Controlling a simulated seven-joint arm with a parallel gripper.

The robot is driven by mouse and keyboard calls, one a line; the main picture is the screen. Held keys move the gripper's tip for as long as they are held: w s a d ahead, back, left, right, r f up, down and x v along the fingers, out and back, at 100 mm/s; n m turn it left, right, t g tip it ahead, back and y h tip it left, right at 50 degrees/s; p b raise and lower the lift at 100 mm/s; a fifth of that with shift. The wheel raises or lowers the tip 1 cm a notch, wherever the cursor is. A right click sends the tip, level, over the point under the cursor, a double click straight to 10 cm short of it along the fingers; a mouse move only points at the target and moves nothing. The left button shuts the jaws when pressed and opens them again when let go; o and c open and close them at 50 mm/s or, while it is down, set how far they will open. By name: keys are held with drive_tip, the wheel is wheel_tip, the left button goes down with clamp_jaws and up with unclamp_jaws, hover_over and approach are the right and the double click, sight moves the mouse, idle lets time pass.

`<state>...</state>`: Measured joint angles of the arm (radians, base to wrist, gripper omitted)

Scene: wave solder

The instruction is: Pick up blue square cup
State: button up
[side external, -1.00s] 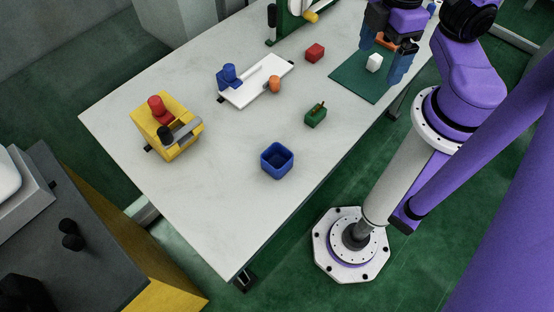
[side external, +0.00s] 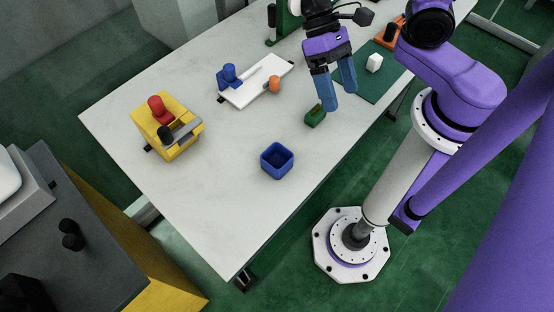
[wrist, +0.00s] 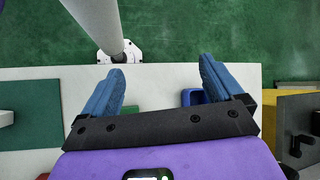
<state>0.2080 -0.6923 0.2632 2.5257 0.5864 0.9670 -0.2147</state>
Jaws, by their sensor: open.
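The blue square cup (side external: 277,161) stands upright and open-topped on the white table, near its front edge. In the wrist view the cup (wrist: 193,97) shows beside the inner side of the right finger, partly hidden by it. My gripper (side external: 340,100) is open and empty. It is above the table, up and to the right of the cup in the side view, apart from it. Its blue fingers point down, over the area near the green block.
A green block (side external: 315,116) sits just below my gripper. A white board (side external: 240,97) with blue and orange parts, a yellow fixture (side external: 168,138) and a green mat (side external: 372,88) with a white cube (side external: 374,62) are on the table (side external: 215,215). The table left of the cup is clear.

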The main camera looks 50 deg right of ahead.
drive_tip(key=w+a+f+m+t+y, duration=0.1)
drive_tip(key=w+a+f+m+y, duration=0.35)
drive_tip(key=a+m+y, duration=0.6)
drive_tip(key=m+t, duration=0.6)
drive_tip(key=m, duration=0.4)
hover_over(285, 150)
drive_tip(key=shift+y, duration=0.35)
wheel_tip(285, 150, down, 4)
drive_tip(key=shift+f, duration=0.1)
drive_tip(key=shift+t, duration=0.3)
drive_tip(key=shift+d+f, duration=0.1)
drive_tip(key=shift+f, duration=2.45)
wheel_tip(285, 150, down, 2)
drive_tip(key=shift+f, duration=0.1)
drive_tip(key=shift+x, duration=1.1)
drive_tip(key=shift+a, duration=0.4)
drive_tip(key=c, duration=1)
